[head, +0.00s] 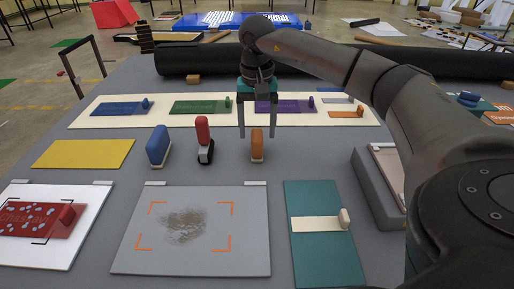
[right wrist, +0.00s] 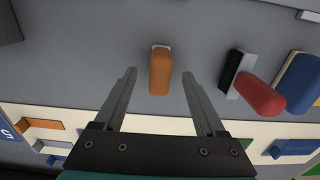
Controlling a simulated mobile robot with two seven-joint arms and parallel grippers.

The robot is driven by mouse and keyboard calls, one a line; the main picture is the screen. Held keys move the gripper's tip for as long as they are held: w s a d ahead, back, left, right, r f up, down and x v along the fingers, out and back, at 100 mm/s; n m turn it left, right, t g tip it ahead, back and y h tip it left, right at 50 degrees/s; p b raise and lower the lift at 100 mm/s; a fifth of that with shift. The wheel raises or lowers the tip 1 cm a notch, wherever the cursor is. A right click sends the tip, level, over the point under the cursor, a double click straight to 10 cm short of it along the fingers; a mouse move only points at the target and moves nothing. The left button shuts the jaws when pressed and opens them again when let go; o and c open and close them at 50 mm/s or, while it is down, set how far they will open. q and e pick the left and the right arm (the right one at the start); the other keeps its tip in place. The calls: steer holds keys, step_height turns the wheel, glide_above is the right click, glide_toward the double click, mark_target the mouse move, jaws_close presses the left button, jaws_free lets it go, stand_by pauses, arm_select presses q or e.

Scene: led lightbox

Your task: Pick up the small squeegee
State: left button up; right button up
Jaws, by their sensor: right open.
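A small orange-handled tool with a pale base edge (head: 257,148) stands upright on the grey table; it also shows in the right wrist view (right wrist: 160,76). A red-handled tool with a black and silver foot (head: 203,135) stands to its left. A blue block-like tool (head: 158,146) stands further left. I cannot tell for sure which of these is the small squeegee. My right gripper (head: 257,135) points down, open and empty, with its fingers on either side of the orange tool in the picture. Contact is not visible. My left gripper is not in view.
A cream board (head: 225,118) with coloured cards lies behind the tools, before a black roll (head: 330,60). In front are a grey panel with orange corner marks (head: 150,255) and a teal mat (head: 325,260). A grey box (head: 368,180) stands right. Bare table surrounds the tools.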

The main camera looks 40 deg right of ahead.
mark_target(257, 133)
steer(key=shift+w+f, duration=0.1)
steer(key=shift+f, duration=0.5)
steer(key=f, duration=0.2)
steer(key=f+b, duration=0.1)
steer(key=shift+w+d+f, duration=0.2)
steer(key=shift+f, duration=0.45)
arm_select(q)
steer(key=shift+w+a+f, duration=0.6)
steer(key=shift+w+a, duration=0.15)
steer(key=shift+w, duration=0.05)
arm_select(e)
jaws_close()
